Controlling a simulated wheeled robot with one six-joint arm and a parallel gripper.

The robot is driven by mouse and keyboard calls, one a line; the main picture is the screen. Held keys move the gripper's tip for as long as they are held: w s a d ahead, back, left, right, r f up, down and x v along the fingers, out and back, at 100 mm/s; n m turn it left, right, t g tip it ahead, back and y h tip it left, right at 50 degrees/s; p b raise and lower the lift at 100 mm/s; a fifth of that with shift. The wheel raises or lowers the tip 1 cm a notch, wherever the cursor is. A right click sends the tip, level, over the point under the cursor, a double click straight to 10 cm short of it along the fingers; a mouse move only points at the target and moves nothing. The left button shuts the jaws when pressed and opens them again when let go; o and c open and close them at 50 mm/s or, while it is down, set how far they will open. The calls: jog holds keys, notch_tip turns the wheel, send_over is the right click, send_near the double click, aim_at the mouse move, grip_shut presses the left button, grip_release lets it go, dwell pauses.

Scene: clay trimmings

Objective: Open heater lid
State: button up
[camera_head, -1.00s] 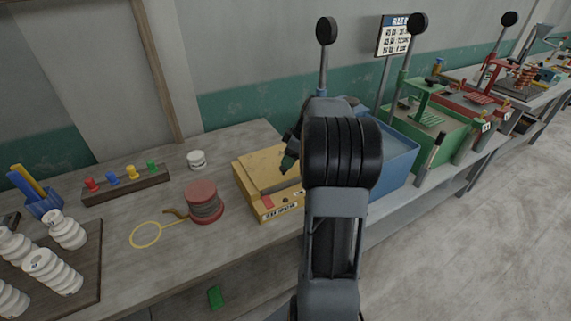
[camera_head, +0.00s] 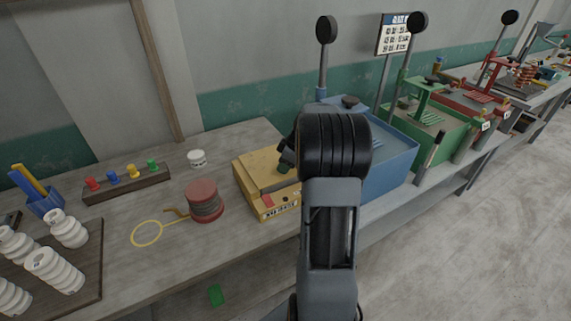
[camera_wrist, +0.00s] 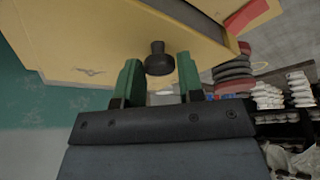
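The yellow heater (camera_head: 243,178) sits on the bench in the head view, partly hidden behind my arm. Its yellow lid (camera_wrist: 85,35) fills the upper part of the wrist view, with a black knob (camera_wrist: 158,63) on it. My gripper (camera_wrist: 158,58) has its two green fingers apart, one on each side of the knob. Gaps show between the fingers and the knob, so it does not grip it. In the head view my gripper (camera_head: 285,165) is mostly hidden by the wrist, over the heater top. The lid looks closed, as far as I can see.
A red spool (camera_head: 205,200) with a yellow wire loop (camera_head: 146,233) lies left of the heater. A white roll (camera_head: 197,158) stands behind it. A blue bin (camera_head: 392,165) with a lever stands close on the right. White insulators (camera_head: 55,270) are at far left.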

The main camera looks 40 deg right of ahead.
grip_shut()
jog(key=shift+r, duration=0.1)
